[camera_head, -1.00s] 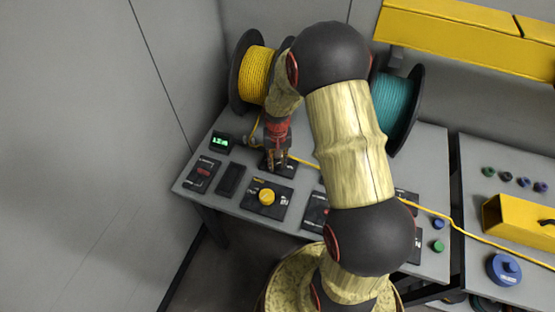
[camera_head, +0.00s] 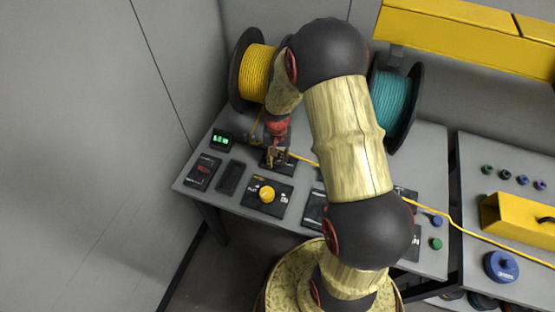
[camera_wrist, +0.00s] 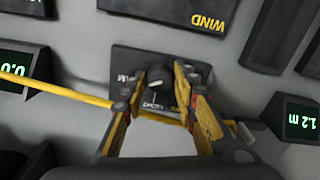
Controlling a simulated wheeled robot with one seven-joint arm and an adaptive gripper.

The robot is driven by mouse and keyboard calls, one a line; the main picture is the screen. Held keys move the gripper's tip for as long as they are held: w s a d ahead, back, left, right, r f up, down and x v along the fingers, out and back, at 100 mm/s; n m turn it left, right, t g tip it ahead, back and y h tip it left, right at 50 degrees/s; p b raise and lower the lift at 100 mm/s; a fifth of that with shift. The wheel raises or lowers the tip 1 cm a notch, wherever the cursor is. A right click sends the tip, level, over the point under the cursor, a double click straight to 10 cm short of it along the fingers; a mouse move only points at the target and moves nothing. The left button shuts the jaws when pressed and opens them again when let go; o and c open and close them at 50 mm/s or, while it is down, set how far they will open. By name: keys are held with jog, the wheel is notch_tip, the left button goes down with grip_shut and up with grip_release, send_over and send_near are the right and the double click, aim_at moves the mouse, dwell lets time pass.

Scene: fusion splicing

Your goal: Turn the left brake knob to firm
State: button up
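The left brake knob (camera_wrist: 156,92) is small and black, on a dark panel (camera_wrist: 128,63) with white lettering, partly hidden by my fingers. My gripper (camera_wrist: 160,80) has one finger on each side of the knob, with the fingers spread apart. I cannot tell whether either finger touches it. In the head view my gripper (camera_head: 276,156) points down over the dark panel (camera_head: 290,169) in front of the yellow reel. The knob is not clear there, and I cannot read its setting.
A yellow cable (camera_wrist: 60,90) runs past the panel, close to my fingers. The yellow reel (camera_head: 256,74) and teal reel (camera_head: 397,100) stand at the back. A yellow WIND knob (camera_head: 267,194) is in front of my gripper. Small displays (camera_head: 221,141) flank the brake panel (camera_wrist: 15,72).

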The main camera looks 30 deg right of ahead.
aim_at(277, 161)
jog(key=o, duration=0.3)
notch_tip(277, 161, up, 12)
dwell(0.7)
dwell(0.5)
jog(key=s+a+r+n+t, duration=0.2)
jog(key=s+a+r+n, duration=0.1)
jog(key=s+a+r, duration=0.4)
jog(key=s+a+r+n+t, duration=0.3)
jog(key=s+a+r, duration=0.4)
jog(key=s+r, duration=0.6)
notch_tip(277, 161, up, 3)
jog(key=shift+n+t, duration=0.3)
jog(key=shift+n, duration=0.5)
jog(key=shift+s, duration=0.1)
